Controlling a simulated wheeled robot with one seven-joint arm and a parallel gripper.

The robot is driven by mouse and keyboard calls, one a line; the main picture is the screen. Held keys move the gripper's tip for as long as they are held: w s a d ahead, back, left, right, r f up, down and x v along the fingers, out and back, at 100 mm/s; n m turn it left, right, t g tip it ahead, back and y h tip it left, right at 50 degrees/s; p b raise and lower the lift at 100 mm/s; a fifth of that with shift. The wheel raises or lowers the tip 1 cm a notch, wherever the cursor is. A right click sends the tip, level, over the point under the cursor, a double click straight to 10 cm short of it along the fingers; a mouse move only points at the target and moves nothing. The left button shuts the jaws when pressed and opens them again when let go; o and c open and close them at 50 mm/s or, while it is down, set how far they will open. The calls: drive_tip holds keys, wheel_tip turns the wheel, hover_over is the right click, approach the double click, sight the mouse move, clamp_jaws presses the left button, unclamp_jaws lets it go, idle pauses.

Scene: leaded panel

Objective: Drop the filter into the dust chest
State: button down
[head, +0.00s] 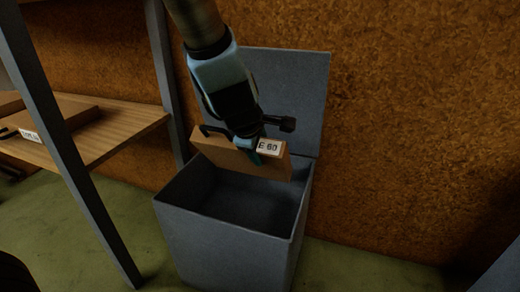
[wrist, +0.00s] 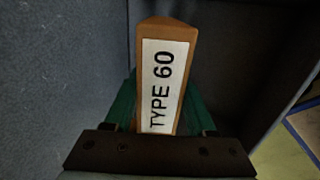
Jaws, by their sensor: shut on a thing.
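The filter (head: 228,155) is a flat tan-brown panel with a white label, held on edge and slightly tilted. My gripper (head: 257,150) is shut on its label edge. The dust chest (head: 232,248) is a grey open box with its lid (head: 298,92) raised against the wall. The filter hangs over the chest's opening, near its back, with its lower edge about at rim height; I cannot tell whether it dips inside. In the wrist view the filter (wrist: 165,32) shows the label "TYPE 60" between my green fingers, with grey chest surfaces around it.
A wooden shelf (head: 125,128) with another labelled brown panel (head: 62,112) stands at the left, between grey posts (head: 75,150). A brown mottled wall (head: 420,120) is behind the chest. Green floor (head: 345,270) is clear right of the chest.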

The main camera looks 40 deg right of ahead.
drive_tip(key=shift+c, duration=0.7)
unclamp_jaws()
drive_tip(key=p+v, duration=0.7)
drive_tip(key=v, duration=0.4)
drive_tip(key=shift+w+f, duration=0.1)
